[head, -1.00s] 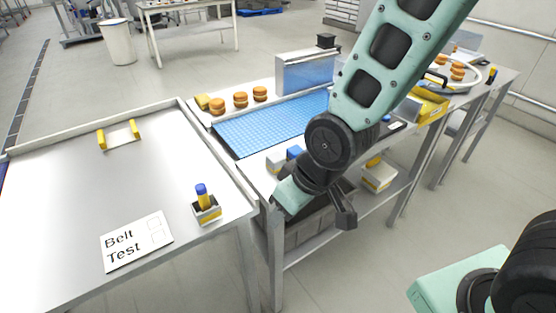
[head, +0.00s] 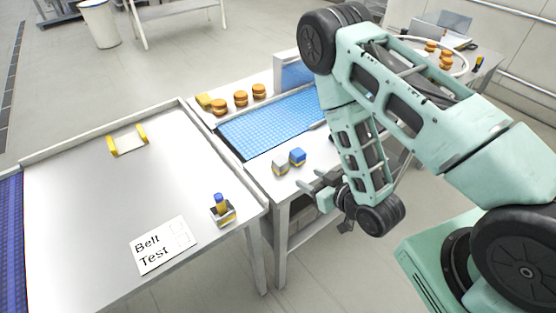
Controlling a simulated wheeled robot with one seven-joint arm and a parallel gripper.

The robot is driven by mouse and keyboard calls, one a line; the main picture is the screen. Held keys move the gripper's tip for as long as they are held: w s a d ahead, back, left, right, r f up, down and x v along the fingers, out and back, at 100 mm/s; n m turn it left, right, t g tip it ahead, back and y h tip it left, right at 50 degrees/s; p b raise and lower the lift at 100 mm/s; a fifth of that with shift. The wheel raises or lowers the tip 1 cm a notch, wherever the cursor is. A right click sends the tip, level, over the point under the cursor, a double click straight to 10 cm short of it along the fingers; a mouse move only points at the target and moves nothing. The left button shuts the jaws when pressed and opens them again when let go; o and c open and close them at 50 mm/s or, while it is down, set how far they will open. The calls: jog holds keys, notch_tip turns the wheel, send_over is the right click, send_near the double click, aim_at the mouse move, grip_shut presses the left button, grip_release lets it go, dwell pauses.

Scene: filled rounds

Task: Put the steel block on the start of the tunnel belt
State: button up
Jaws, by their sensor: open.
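A small grey block (head: 280,168) with a yellow edge, which looks like the steel block, sits on the near end of the middle table. A blue block (head: 297,156) stands close to it on the right. The blue gridded belt (head: 262,128) lies behind both blocks. The tunnel housing (head: 291,70) stands at the belt's far right, partly hidden by my arm. My gripper (head: 309,194) is open and empty, to the right of the grey block and apart from it, at the table's front edge.
The left table holds a "Belt Test" card (head: 163,246), a holder with a blue-topped yellow piece (head: 222,210) and a yellow-ended handle (head: 127,140). Several orange-brown rounds (head: 240,98) line the belt's far side. The left table's middle is clear.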

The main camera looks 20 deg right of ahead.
jog(key=w+f+b, duration=0.2)
jog(key=b, duration=0.8)
send_near(277, 160)
jog(key=shift+w+d+f, duration=0.1)
jog(key=shift+w+f, duration=0.25)
jog(key=shift+f, duration=0.25)
jog(key=shift+w+f, duration=0.35)
jog(key=shift+f, duration=0.25)
jog(key=b+x, duration=0.2)
jog(key=b, duration=0.5)
jog(key=shift+f+b, duration=0.1)
jog(key=shift+b, duration=0.25)
jog(key=shift+w, duration=0.4)
jog(key=shift+p+x, duration=1.3)
jog(key=shift+x, duration=2.15)
jog(key=c, duration=1)
jog(key=shift+r, duration=0.25)
jog(key=shift+c, duration=0.2)
